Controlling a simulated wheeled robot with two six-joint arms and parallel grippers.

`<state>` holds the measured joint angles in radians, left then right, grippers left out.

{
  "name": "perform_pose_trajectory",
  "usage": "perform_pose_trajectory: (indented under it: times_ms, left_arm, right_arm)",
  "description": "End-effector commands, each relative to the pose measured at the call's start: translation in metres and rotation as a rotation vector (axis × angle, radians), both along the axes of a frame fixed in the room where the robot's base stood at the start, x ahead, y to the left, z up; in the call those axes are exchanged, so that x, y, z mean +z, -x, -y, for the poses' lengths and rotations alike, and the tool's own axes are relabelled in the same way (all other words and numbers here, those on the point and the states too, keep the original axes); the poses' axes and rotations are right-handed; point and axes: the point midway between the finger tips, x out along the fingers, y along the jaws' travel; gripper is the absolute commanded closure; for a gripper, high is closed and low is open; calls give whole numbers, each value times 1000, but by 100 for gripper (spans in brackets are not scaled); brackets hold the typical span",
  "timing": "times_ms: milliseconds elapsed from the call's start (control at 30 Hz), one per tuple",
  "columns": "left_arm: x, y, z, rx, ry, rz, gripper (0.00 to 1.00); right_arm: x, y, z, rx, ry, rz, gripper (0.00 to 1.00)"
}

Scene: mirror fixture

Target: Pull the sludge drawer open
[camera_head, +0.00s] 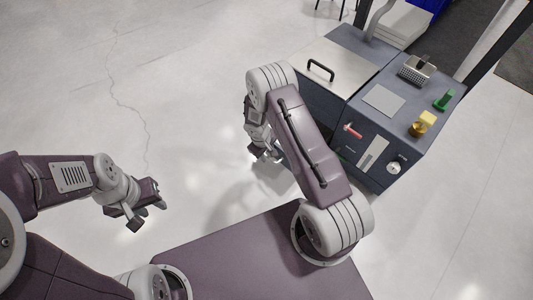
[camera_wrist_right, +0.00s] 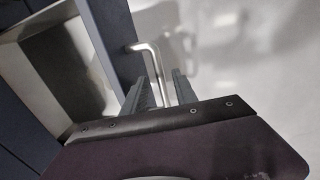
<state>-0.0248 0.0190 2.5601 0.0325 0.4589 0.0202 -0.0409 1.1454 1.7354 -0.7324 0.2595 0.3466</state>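The sludge drawer shows in the right wrist view as a dark blue front panel (camera_wrist_right: 112,38) with a metal-lined tray (camera_wrist_right: 68,62) behind it, standing partly out from the cabinet. A bent silver handle (camera_wrist_right: 150,58) sticks out from its front. My right gripper (camera_wrist_right: 163,78) has its two fingers apart, one on each side of the handle bar, with a gap visible. In the head view my right gripper (camera_head: 265,154) is low beside the cabinet's left side, and my arm hides the drawer. My left gripper (camera_head: 148,212) is open and empty over the floor.
The dark blue cabinet (camera_head: 335,98) has a metal lid with a black handle (camera_head: 320,70). On its right unit are a red-tipped lever (camera_head: 352,131), a gauge (camera_head: 394,167), a yellow valve (camera_head: 422,124) and a metal basket (camera_head: 416,69). The floor left of the cabinet is clear.

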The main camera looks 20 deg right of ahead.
Motion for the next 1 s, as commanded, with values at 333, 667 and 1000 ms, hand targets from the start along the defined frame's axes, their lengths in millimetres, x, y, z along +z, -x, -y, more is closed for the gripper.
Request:
perform_pose_trajectory:
  times_ms: [333,667,1000]
  left_arm:
    - [54,0,0,0,0,0,64]
    - [58,0,0,0,0,0,64]
    - [59,0,0,0,0,0,64]
  right_arm:
    - [77,4,-12,2,-1,1,66]
    - [86,6,-15,0,0,0,66]
    - [87,6,-15,0,0,1,66]
